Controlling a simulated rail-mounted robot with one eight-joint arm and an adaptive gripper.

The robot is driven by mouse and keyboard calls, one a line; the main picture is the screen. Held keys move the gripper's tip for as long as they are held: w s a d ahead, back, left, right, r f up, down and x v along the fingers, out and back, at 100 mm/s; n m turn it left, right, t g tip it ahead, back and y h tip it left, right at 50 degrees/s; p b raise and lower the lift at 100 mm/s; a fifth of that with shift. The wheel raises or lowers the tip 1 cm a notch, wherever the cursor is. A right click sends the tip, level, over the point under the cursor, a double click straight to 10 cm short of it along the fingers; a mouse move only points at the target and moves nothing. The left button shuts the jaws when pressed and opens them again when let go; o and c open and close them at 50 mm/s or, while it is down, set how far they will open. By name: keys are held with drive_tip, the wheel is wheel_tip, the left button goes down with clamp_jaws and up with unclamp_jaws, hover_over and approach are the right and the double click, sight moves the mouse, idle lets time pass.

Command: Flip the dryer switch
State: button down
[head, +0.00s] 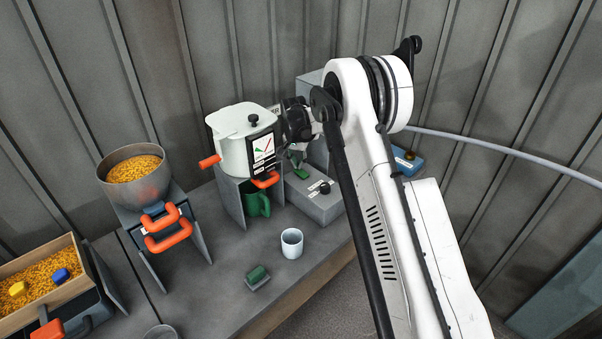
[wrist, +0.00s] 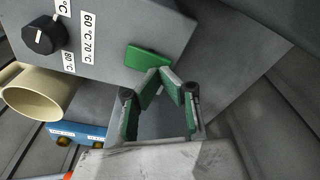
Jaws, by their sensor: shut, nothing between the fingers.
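A green switch (wrist: 148,58) sits on a grey box (wrist: 115,35) that also bears a black dial (wrist: 43,37) marked 60, 70 and 80 °C. In the head view the box (head: 318,203) stands at the table's right end, with the green switch (head: 301,174) on its top and the dial (head: 323,187) to the right. My gripper (wrist: 168,72) is shut and empty, its green-padded fingertips close beside the switch. I cannot tell whether they touch it. In the head view my gripper (head: 296,157) is above the switch, partly hidden by my arm.
A white cup (head: 291,243) and a green-topped block (head: 257,275) stand in front. A hopper of grain (head: 115,186) is farther left; a blue box (head: 407,163) is right.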

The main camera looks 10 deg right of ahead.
drive_tip(key=shift+f+b, duration=0.45)
drive_tip(key=shift+f, duration=0.15)
idle(0.3)
drive_tip(key=shift+r, duration=0.1)
drive_tip(key=shift+r+p, duration=1.05)
drive_tip(key=shift+r, duration=2.4)
